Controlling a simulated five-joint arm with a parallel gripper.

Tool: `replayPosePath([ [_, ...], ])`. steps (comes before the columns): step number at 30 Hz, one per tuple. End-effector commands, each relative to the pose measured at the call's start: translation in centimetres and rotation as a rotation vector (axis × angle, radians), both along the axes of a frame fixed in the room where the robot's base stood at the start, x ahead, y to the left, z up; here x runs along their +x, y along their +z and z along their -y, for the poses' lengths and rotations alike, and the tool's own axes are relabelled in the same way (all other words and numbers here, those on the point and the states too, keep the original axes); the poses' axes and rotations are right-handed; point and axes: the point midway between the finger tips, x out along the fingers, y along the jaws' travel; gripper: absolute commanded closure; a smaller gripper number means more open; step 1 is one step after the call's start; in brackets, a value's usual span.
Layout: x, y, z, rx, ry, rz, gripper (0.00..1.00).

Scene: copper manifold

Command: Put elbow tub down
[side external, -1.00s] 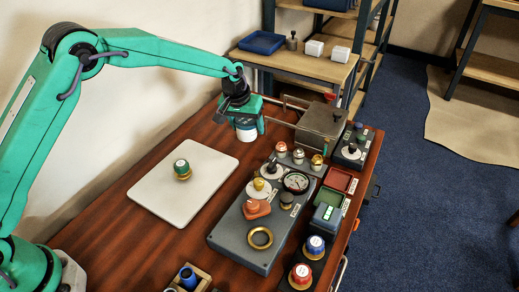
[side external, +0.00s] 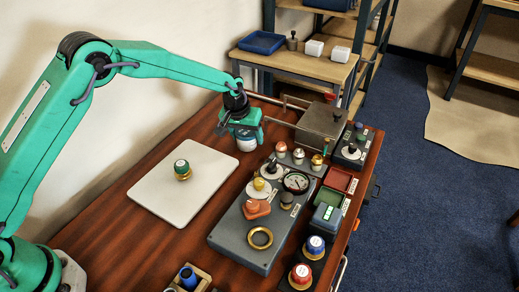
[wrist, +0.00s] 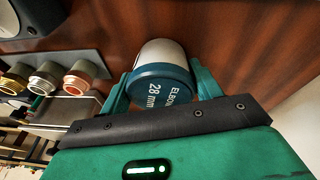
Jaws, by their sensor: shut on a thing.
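The elbow tub (wrist: 163,66) is a white tub with a dark teal lid lettered "ELBOW 28 mm" in the wrist view. It sits between the two green fingers of my gripper (wrist: 158,88), which is shut on it. In the side external view the tub (side external: 246,145) shows white below my gripper (side external: 246,136), over the wooden bench near its back edge. It is low over the wood; I cannot tell whether its base touches.
A pale board (side external: 160,200) with a green-topped fitting (side external: 182,170) lies to the left. A grey manifold panel (side external: 245,238) with coloured fittings and a gauge is in front. A grey metal box (side external: 320,128) stands to the right. Bare wood surrounds the tub.

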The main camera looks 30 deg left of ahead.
Motion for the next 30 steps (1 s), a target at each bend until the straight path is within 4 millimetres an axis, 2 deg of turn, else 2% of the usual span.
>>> replayPosePath([
  [6,0.1,-0.1,0.0,-0.001,0.000,0.002,0.73],
  [7,0.0,-0.3,0.0,0.000,0.000,-0.001,0.35],
  [10,0.0,-0.3,0.0,0.000,0.000,-0.001,0.15],
  [22,0.0,0.0,0.0,0.000,0.000,0.001,0.15],
  [30,-0.4,1.8,-0.1,0.000,0.000,0.001,0.15],
])
